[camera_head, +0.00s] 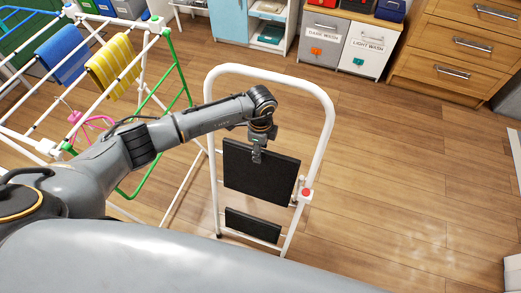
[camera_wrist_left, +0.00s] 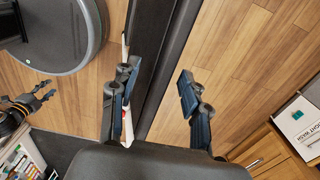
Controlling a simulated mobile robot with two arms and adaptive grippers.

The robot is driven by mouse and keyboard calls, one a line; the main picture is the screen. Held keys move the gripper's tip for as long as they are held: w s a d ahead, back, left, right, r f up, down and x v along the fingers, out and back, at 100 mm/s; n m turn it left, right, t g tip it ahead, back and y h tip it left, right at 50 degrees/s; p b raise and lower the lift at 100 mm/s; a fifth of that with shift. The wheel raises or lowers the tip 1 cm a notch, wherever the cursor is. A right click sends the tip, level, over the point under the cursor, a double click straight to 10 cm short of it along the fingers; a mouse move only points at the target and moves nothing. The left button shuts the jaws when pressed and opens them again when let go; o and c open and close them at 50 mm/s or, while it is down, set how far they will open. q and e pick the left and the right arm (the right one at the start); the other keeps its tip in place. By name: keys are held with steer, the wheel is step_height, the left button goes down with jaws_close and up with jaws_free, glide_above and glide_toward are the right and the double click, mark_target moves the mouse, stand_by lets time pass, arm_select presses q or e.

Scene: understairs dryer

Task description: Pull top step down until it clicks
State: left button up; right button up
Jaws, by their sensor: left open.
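A white-framed folding step ladder (camera_head: 328,115) stands upright in the middle of the head view. Its black top step (camera_head: 262,178) hangs steeply between the side rails, with a smaller black lower step (camera_head: 252,226) below. My left gripper (camera_head: 257,157) is at the top step's upper edge. In the left wrist view, its two fingers (camera_wrist_left: 156,82) are apart, one on each side of the step's dark edge (camera_wrist_left: 160,40); contact cannot be told. My right gripper (camera_wrist_left: 42,92) shows at the left of the wrist view, its fingers apart and empty.
A red button (camera_head: 306,194) sits on the ladder's right rail. A drying rack (camera_head: 178,75) with blue and yellow cloths stands left. Laundry bins (camera_head: 365,52) and a wooden drawer unit (camera_head: 450,60) stand behind. The floor right of the ladder is clear.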

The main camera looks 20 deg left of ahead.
arm_select(q)
steer(key=shift+f, duration=0.6)
jaws_close()
steer(key=shift+w, duration=0.1)
